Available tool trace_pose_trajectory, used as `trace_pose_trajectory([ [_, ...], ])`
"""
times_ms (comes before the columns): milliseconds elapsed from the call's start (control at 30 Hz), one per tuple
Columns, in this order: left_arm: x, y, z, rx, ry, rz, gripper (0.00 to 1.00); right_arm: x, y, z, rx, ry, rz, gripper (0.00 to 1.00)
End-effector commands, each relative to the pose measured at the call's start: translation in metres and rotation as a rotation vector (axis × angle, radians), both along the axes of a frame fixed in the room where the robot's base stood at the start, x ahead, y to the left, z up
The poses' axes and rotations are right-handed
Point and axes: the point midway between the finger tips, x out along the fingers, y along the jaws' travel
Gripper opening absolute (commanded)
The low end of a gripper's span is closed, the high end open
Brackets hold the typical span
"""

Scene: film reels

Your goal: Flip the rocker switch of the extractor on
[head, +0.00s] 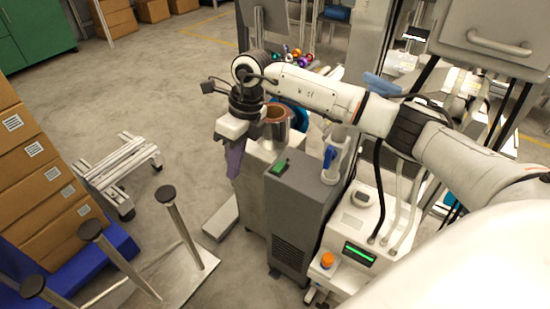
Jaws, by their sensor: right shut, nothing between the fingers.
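The extractor looks to be the dark grey cabinet (296,205) with a vent grille low on its front, standing in the lower middle of the head view. A small green rocker switch (280,167) sits on its top face near the left edge. I cannot tell which way the rocker is tilted. My right arm reaches in from the right, above and behind the cabinet. My right gripper (232,128) is up and left of the switch, apart from it, shut and empty. Its fingertips are hard to make out. My left gripper is out of view.
A copper-coloured pot (276,113) stands close beside the right gripper, and a purple cloth (235,160) hangs below it. A white machine (350,240) with an orange knob (327,260) stands right of the cabinet.

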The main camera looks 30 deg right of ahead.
Motion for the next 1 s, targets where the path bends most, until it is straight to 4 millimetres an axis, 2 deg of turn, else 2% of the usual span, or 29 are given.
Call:
trace_pose_trajectory([
  [33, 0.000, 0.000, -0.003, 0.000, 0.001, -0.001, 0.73, 0.012, -0.038, 0.016, -0.118, -0.020, -0.030, 0.00],
  [100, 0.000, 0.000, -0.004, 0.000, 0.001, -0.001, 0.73, 0.019, -0.078, 0.034, -0.246, -0.026, -0.069, 0.00],
  [200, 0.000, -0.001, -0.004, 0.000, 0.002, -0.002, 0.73, 0.022, -0.114, 0.053, -0.357, -0.027, -0.114, 0.00],
  [267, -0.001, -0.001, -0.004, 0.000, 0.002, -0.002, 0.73, 0.023, -0.125, 0.060, -0.390, -0.027, -0.129, 0.00],
  [367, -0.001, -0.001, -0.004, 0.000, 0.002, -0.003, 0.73, 0.023, -0.131, 0.063, -0.412, -0.025, -0.138, 0.00],
  [600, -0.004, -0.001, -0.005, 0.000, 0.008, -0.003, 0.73, 0.023, -0.130, 0.063, -0.408, -0.025, -0.137, 0.00],
  [733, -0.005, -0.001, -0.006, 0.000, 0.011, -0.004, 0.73, 0.023, -0.130, 0.057, -0.407, -0.024, -0.136, 0.00],
  [867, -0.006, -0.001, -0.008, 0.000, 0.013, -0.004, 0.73, 0.023, -0.133, 0.039, -0.408, -0.022, -0.136, 0.00],
  [1000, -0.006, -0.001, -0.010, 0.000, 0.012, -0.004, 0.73, 0.025, -0.137, 0.010, -0.406, -0.021, -0.136, 0.00],
])
